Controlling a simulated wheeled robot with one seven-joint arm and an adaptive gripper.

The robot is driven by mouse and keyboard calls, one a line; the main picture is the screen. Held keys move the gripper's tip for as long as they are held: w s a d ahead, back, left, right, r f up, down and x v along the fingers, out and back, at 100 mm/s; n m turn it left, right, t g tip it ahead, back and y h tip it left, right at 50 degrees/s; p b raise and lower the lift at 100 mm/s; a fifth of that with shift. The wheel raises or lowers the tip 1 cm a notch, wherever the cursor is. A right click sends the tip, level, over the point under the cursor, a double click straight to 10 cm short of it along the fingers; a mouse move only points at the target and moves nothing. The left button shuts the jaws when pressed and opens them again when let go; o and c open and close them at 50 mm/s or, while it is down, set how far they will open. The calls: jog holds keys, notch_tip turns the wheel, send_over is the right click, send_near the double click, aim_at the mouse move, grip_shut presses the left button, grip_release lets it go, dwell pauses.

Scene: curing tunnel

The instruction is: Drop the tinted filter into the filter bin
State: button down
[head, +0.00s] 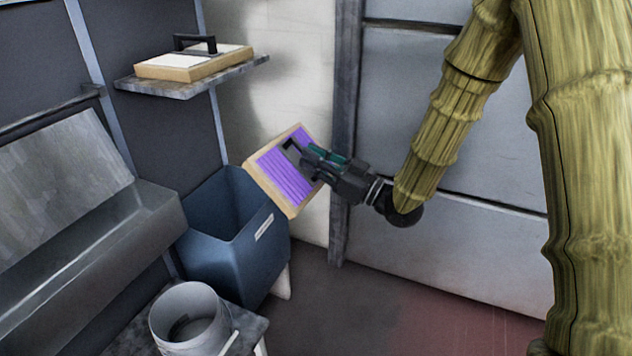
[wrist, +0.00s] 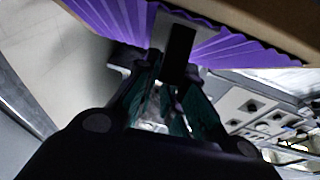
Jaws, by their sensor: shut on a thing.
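The tinted filter (head: 283,176) is a purple pleated panel in a pale tan frame, with a dark handle on its face. My gripper (head: 305,158) is shut on that handle and holds the filter tilted in the air. In the wrist view the filter's purple pleats (wrist: 225,45) spread across the top, and my gripper's fingers (wrist: 165,95) close around the dark handle. The filter bin (head: 225,242) is a blue open-topped box with a white label, left of and below the filter. The filter hangs by the bin's upper right rim. The bin's floor is hidden.
A second filter (head: 192,65), white with a tan frame and black handle, lies on a wall shelf (head: 190,86). A grey bucket (head: 188,315) stands on a small table in front of the bin. A metal trough (head: 90,245) is at left. Floor at right is clear.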

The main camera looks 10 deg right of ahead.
jog(key=shift+s+d+f+n+g+y+b, duration=0.1)
jog(key=shift+s+f+n+g+y+b, duration=0.1)
jog(key=shift+n+g+y+b, duration=0.25)
jog(key=shift+s+f+n+g+y+b, duration=0.15)
jog(key=shift+y+b, duration=0.2)
jog(key=shift+b, duration=0.3)
jog(key=w+a+f+b, duration=0.2)
jog(key=w+a, duration=0.4)
jog(key=a, duration=0.3)
jog(key=w+a+f+b, duration=0.3)
jog(key=w+a, duration=0.4)
jog(key=a, duration=0.2)
jog(key=shift+w+a+f, duration=0.25)
jog(key=shift+a+f, duration=0.05)
jog(key=shift+f, duration=0.1)
dwell(0.5)
jog(key=c, duration=1.4)
grip_release()
jog(key=shift+c, duration=0.2)
jog(key=v, duration=1.2)
